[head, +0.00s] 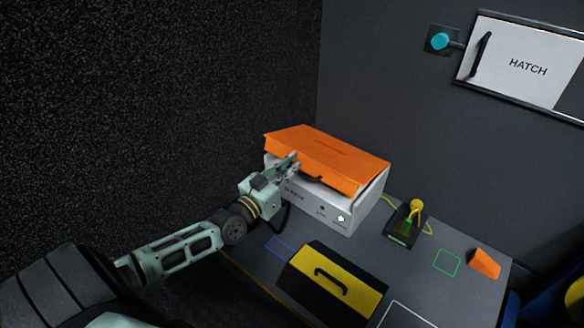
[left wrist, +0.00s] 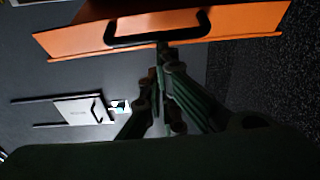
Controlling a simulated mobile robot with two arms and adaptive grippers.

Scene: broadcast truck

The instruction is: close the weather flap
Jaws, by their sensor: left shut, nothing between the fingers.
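A black handle (head: 312,179) is on the flap's front side, partly hidden by my left gripper. My left gripper (head: 292,163) is shut and empty at the flap's front edge, left of its middle. In the left wrist view the flap (left wrist: 230,22) and its black handle (left wrist: 158,41) are just beyond the fingertips; contact is unclear. My right gripper is not in view.
A yellow and black case (head: 345,285) stands on the grey table in front of the box. A small device with a yellow knob (head: 416,208) and an orange wedge (head: 484,263) are on the right. A white hatch (head: 525,68) is on the back wall.

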